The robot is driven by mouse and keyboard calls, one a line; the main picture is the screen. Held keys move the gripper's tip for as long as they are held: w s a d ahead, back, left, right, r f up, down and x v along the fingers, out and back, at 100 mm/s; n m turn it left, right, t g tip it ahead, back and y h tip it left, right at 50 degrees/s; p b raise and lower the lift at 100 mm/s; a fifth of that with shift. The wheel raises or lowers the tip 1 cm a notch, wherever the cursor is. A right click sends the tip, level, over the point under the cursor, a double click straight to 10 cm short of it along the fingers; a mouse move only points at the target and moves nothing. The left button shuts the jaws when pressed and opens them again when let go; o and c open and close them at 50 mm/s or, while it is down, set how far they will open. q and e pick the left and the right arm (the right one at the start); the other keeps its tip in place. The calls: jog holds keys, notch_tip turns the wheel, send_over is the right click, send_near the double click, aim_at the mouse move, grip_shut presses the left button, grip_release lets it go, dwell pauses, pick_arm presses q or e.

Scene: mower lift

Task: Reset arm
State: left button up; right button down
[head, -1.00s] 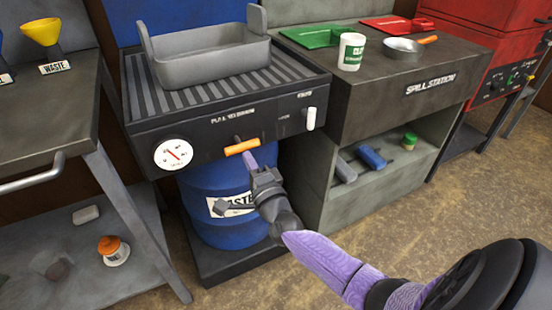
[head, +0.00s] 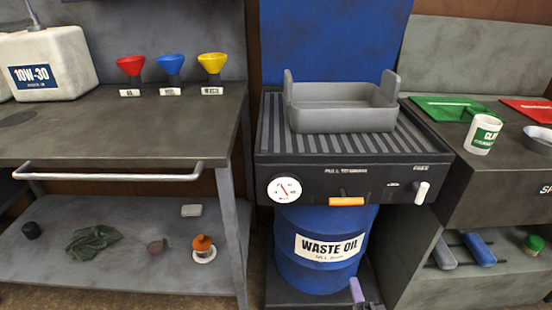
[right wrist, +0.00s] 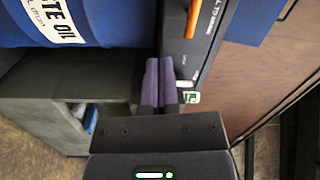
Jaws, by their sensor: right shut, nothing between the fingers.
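My right gripper (head: 357,290) shows at the bottom edge of the head view, only its purple finger and a bit of dark body. It is in front of the lower right of the blue waste oil drum (head: 322,270). In the right wrist view its two purple fingers (right wrist: 160,84) lie together, shut and empty. The drain station (head: 352,172) stands above the drum. Its orange pull handle (head: 346,201) is above and left of my right gripper, apart from it. My left gripper is out of view.
A grey pan (head: 342,118) sits on the station's ribbed top. A workbench (head: 110,150) with a metal rail (head: 110,176) stands at left. The spill station shelf (head: 455,292) is close at right. A white lever (head: 422,192) sticks out of the station's front.

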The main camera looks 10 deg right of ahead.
jog(key=s+a+f+n+g+y+p, duration=0.2)
jog(key=s+f+n+g+p, duration=0.1)
jog(key=s+f+n+g, duration=0.55)
jog(key=s+a+f+n+g+y+p, duration=0.1)
jog(key=s+f+n+g+p, duration=0.3)
jog(key=s+f, duration=0.5)
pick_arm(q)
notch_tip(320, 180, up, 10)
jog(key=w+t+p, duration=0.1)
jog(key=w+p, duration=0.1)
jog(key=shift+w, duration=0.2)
pick_arm(e)
jog(key=s+n+g, duration=0.6)
jog(key=s+n, duration=0.1)
jog(key=s, duration=1.5)
jog(key=shift+s+d+r+n+h, duration=0.2)
jog(key=shift+s+d+n+h, duration=0.05)
jog(key=shift+s+n+h, duration=0.15)
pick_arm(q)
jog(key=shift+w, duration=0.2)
pick_arm(e)
jog(key=shift+w+g, duration=0.1)
jog(key=shift+g, duration=0.15)
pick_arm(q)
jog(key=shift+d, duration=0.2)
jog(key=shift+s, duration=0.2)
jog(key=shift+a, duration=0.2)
